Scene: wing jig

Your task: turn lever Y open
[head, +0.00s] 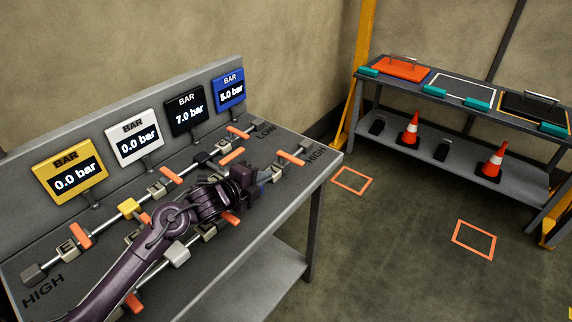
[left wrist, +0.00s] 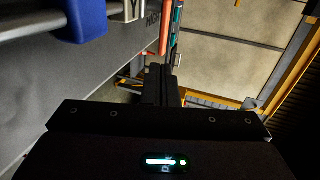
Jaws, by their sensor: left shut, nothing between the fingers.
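The wrist view shows a block marked Y (left wrist: 135,9) on a grey pipe, beside a blue collar (left wrist: 86,20). An orange lever (left wrist: 165,28) stands just right of the block, crosswise to the pipe. In the head view this appears to be the orange lever (head: 291,156) near the table's right end, also crosswise to its pipe. My left gripper (head: 266,175) is shut and empty, close to the left of that lever. Its dark fingers show in the wrist view (left wrist: 161,84); whether they touch the lever cannot be told. My arm hides part of the front pipe. My right gripper is out of view.
The grey table (head: 312,182) carries two pipes with several more orange levers. Yellow (head: 70,175), white (head: 133,137), black (head: 186,109) and blue (head: 230,90) gauges read 0.0, 0.0, 7.0 and 5.0 bar. A shelf bench (head: 455,150) stands right, beyond open floor.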

